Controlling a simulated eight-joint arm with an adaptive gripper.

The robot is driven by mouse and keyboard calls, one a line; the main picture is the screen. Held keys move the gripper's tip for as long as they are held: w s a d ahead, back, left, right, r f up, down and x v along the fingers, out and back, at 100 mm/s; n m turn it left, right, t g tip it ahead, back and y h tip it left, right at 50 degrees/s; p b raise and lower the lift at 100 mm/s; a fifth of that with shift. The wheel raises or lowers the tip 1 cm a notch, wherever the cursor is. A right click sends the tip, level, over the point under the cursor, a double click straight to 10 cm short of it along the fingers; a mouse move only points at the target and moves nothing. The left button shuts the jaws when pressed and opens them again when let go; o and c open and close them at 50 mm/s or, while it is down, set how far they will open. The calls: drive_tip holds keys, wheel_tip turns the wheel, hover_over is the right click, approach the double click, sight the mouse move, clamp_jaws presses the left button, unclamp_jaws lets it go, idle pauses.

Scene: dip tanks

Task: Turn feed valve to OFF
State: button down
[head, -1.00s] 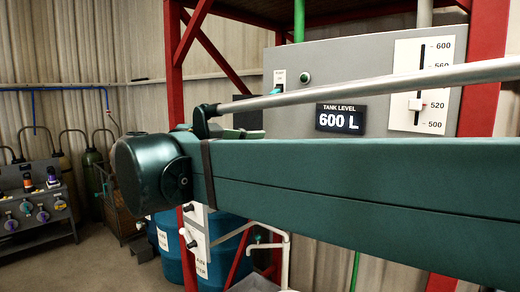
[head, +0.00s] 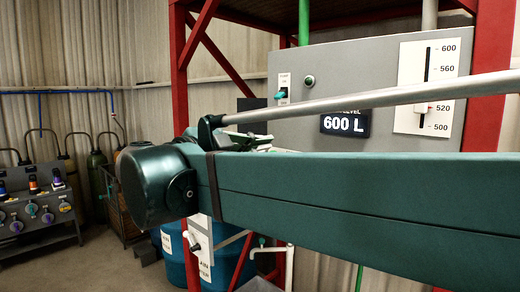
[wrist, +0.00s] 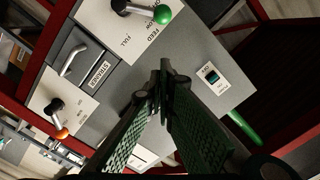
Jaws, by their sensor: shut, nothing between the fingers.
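In the wrist view the feed valve's lever (wrist: 134,8) ends in a green ball (wrist: 162,15), on a white plate (wrist: 118,32) marked FEED and FULL at the top. The plate's top is cut off by the frame, so the lever's full setting cannot be read. My gripper (wrist: 165,80) is shut and empty, its fingertips in front of the grey panel below and apart from the green ball. In the head view my arm hides the valve, and the gripper cannot be made out.
In the wrist view, a metal handle (wrist: 80,60) marked STRAINER and an orange-ball lever (wrist: 58,122) lie left. A switch (wrist: 212,76) is right. The head view shows a 600 L display (head: 345,122), a slider gauge (head: 425,85), red posts (head: 184,75) and blue barrels (head: 172,245).

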drive_tip(key=w+d+f+p, duration=0.2)
drive_tip(key=w+d, duration=0.3)
drive_tip(key=w, duration=0.4)
drive_tip(key=shift+w+f, duration=0.4)
drive_tip(key=shift+f, duration=0.1)
drive_tip(key=shift+d, duration=0.1)
idle(0.4)
drive_tip(key=shift+w+a+f+n+b, duration=0.25)
drive_tip(key=shift+w+a+n+b, duration=0.25)
drive_tip(key=shift+w+a+n, duration=0.45)
